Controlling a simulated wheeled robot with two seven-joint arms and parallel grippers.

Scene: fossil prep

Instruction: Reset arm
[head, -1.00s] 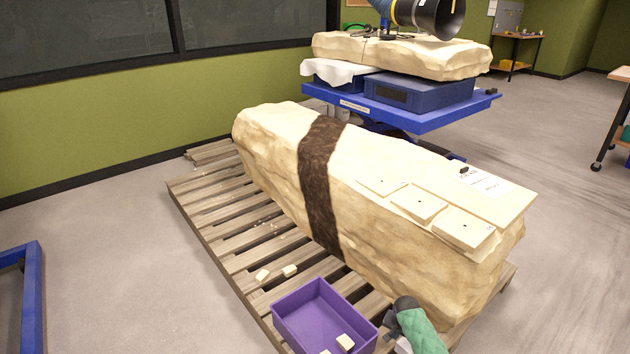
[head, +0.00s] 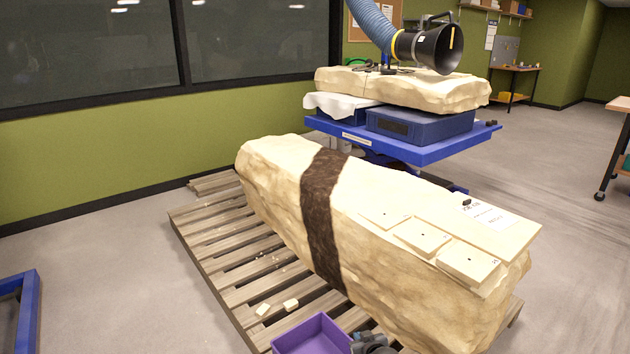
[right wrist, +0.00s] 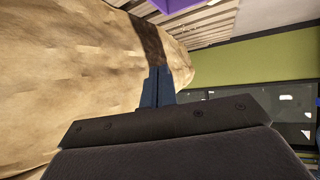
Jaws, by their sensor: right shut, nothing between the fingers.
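My right gripper (head: 372,343) shows at the bottom edge of the head view, beside the purple bin and near the front side of the big plaster-jacketed block (head: 270,170). In the right wrist view its two dark fingers (right wrist: 157,88) are together with nothing between them. The block's pale side fills the left of that view, with its dark brown band (right wrist: 150,45) beyond the fingertips. I cannot tell the exact gap between fingers and block. My left gripper is in neither view.
The block lies on a wooden pallet (head: 208,253). A purple bin (head: 315,332) is cut off at the bottom, with small pale pieces (head: 290,304) nearby on the slats. A blue lift table (head: 430,150) and a black extraction hood (head: 437,47) stand behind.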

